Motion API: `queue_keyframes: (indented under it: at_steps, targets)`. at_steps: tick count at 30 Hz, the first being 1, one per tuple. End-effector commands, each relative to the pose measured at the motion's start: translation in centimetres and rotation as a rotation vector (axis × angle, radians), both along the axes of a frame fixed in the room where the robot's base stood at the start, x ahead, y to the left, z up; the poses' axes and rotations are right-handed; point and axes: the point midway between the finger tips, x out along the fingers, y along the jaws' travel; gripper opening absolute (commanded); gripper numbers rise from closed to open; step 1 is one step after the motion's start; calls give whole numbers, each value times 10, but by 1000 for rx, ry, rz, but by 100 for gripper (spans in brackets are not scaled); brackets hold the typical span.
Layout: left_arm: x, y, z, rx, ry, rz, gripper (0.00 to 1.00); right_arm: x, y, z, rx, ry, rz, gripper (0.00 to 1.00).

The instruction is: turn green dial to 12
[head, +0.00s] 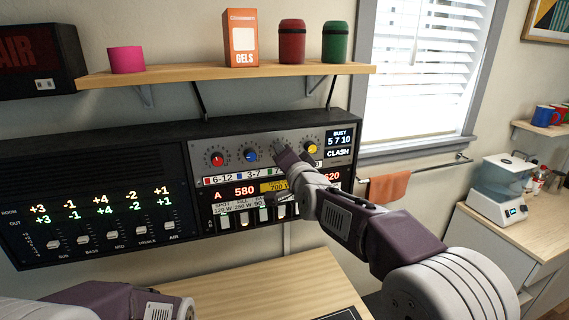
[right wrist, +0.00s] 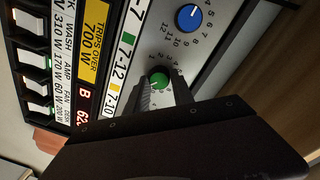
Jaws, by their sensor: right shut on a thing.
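The green dial (right wrist: 158,80) shows in the right wrist view, with a ring of numbers around it; I cannot read for sure which number its mark points at. My right gripper (right wrist: 161,88) has its two fingers on either side of the dial, shut on it. In the head view my right gripper (head: 286,158) reaches the dial row between the blue and yellow dials and hides the green dial. The label strip (right wrist: 126,60) shows green 7-12. My left gripper is out of view.
The blue dial (head: 250,155) and red dial (head: 217,159) are left of my right gripper, the yellow dial (head: 312,149) close on its right. White switches (head: 244,218) line the panel below. A wooden shelf (head: 190,74) with a box and canisters hangs above.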

Motion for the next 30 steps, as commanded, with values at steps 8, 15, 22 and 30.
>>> queue_keyframes:
  at_steps: [8,15,22,30]
  targets:
    - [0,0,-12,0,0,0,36,0,0,-2,83,28,0,0]
    - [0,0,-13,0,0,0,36,0,0,-1,99,35,0,0]
    - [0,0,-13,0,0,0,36,0,0,-1,99,35,0,0]
    - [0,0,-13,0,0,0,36,0,0,-1,99,33,0,51]
